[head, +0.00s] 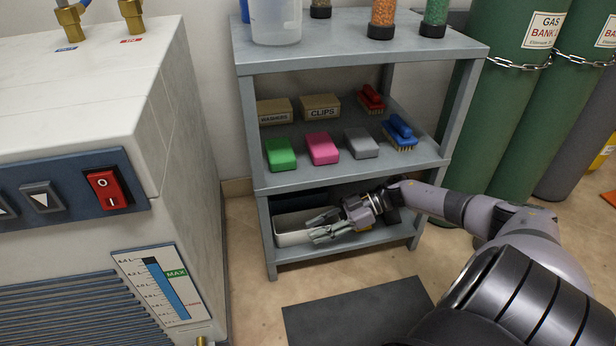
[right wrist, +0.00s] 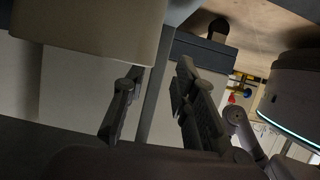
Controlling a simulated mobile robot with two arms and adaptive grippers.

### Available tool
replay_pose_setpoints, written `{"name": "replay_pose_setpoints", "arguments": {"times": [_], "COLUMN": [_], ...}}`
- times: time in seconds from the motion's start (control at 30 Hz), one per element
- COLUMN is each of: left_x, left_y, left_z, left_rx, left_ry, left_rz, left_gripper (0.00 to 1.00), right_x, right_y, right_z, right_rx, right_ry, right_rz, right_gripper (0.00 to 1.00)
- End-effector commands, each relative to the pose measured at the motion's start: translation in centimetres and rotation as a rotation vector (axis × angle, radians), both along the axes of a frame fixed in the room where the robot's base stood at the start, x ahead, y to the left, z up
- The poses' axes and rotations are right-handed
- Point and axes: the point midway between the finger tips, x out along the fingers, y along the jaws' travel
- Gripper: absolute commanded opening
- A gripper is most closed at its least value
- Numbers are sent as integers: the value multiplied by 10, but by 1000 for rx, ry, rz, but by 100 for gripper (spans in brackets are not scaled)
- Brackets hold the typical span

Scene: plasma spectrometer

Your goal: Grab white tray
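The white tray (head: 292,238) is on the bottom shelf of the grey rack in the head view, at its left part. My right gripper (head: 315,227) reaches in from the right, with its fingers in front of the tray and covering part of it. The fingers are apart, with nothing seen between them. In the right wrist view the open fingers (right wrist: 157,85) show a clear gap, and a pale block-like shape (right wrist: 85,30), probably the tray, is at upper left. I cannot tell whether a finger touches it. My left gripper is not in view.
The grey rack's middle shelf (head: 330,175) holds several coloured blocks, brushes and boxes above my right gripper. The rack's right front post (head: 460,110) stands near my arm. Green gas cylinders (head: 505,90) are at the right, a white machine (head: 90,90) at the left.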

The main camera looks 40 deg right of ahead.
Motion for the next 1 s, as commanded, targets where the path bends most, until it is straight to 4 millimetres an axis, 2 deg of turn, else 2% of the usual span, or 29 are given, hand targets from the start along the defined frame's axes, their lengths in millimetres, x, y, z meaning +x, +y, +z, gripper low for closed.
{"name": "replay_pose_setpoints", "arguments": {"times": [0.43, 0.6, 0.83, 1.0], "left_x": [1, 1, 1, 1], "left_y": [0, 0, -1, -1], "left_z": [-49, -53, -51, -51], "left_rx": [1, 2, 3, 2], "left_ry": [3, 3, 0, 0], "left_rz": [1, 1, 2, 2], "left_gripper": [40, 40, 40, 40], "right_x": [21, 26, 26, 26], "right_y": [35, 42, 43, 43], "right_z": [-23, -23, -22, -22], "right_rx": [1, 0, 0, -1], "right_ry": [-3, -3, -1, -2], "right_rz": [0, -1, -3, -2], "right_gripper": [26, 26, 25, 14]}}
